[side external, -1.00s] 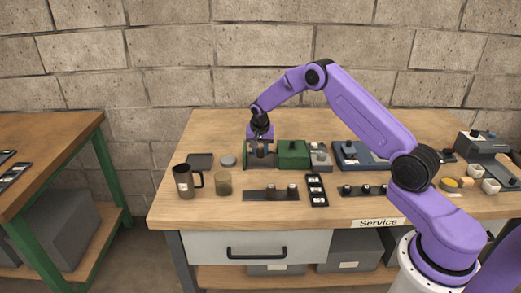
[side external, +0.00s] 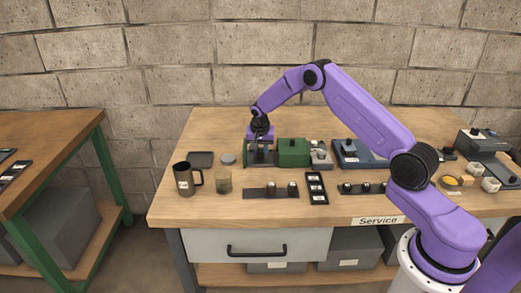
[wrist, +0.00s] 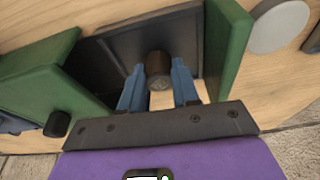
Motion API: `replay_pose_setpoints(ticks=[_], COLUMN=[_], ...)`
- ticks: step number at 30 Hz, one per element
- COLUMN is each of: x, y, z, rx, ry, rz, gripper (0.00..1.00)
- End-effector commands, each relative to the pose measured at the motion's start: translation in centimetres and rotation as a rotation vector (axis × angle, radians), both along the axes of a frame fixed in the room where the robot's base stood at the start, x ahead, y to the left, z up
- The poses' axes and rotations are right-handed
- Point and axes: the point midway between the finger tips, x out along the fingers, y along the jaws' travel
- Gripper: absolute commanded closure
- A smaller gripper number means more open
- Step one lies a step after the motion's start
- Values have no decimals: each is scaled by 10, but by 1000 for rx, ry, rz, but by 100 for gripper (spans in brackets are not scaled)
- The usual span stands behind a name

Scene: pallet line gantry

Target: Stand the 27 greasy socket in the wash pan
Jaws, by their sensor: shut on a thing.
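My gripper (side external: 261,160) points down between the two green cheeks of a vise-like fixture. In the wrist view its blue fingers (wrist: 159,90) are shut on a short dark cylinder with a brownish end, which looks like the socket (wrist: 158,64). No number is readable on it. It is over the fixture's dark inner surface; I cannot tell whether it touches. In the side view the fingers and fixture hide it. A shallow dark tray, possibly the wash pan (side external: 201,160), lies to the left at the back of the bench.
The green fixture (side external: 293,153) closely flanks my fingers. A grey disc (side external: 228,159), a dark mug (side external: 183,179) and an olive cup (side external: 223,182) stand to the left. A socket rack (side external: 258,194) and a labelled black strip (side external: 317,188) lie in front.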

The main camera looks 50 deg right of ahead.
Motion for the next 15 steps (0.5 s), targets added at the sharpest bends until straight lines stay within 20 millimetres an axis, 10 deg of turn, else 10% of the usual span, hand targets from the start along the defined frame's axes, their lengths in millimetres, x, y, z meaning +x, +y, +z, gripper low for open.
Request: replay_pose_setpoints(ticks=[9, 10, 12, 15], x=[0, 0, 0, 0], y=[0, 0, 0, 0], z=[-1, -1, -1, -1], rx=[0, 0, 0, 0], ry=[-1, -1, 0, 0], rz=[0, 0, 0, 0], gripper=[100, 63, 41, 40])
